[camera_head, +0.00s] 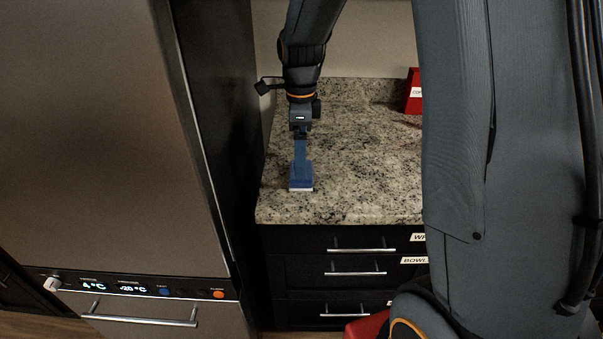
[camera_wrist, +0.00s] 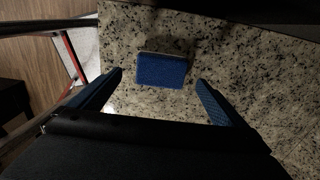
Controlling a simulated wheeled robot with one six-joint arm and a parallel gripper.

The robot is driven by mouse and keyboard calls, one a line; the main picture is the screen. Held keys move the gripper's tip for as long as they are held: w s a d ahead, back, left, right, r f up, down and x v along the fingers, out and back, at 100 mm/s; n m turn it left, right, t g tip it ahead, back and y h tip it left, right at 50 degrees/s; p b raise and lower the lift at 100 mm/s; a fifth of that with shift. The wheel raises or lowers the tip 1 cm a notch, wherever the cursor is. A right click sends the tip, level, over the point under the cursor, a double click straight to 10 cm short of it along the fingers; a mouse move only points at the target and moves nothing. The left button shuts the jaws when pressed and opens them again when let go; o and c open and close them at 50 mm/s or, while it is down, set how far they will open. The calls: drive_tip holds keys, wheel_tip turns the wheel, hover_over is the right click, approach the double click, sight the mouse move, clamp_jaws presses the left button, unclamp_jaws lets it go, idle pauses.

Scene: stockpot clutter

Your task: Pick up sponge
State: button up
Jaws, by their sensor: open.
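The sponge (camera_wrist: 162,70) is blue with a pale strip along one edge. It lies on the granite counter (camera_wrist: 240,75) in the wrist view, just beyond and between my fingertips. In the head view, the sponge (camera_head: 301,188) shows only as a pale edge with blue above it, at the lower end of my gripper near the counter's front left. My gripper (camera_wrist: 160,82) is open, with one blue finger on each side and a gap between each finger and the sponge. In the head view my gripper (camera_head: 301,172) points down and partly hides the sponge.
A tall steel refrigerator (camera_head: 110,120) stands left of the counter. A red box (camera_head: 413,92) sits at the back right, partly hidden by my arm. Dark drawers (camera_head: 300,270) with bar handles are below the counter edge. The counter right of the sponge is clear.

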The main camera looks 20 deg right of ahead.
drive_tip(key=shift+d+f+p, duration=0.1)
drive_tip(key=shift+f+p, duration=0.55)
drive_tip(key=shift+f, duration=1.45)
drive_tip(key=c, duration=1.2)
wheel_tip(320, 180, up, 10)
drive_tip(key=b, duration=0.2)
drive_tip(key=shift+b, duration=0.35)
drive_tip(key=o, duration=0.5)
drive_tip(key=shift+w, duration=0.1)
drive_tip(key=c, duration=0.3)
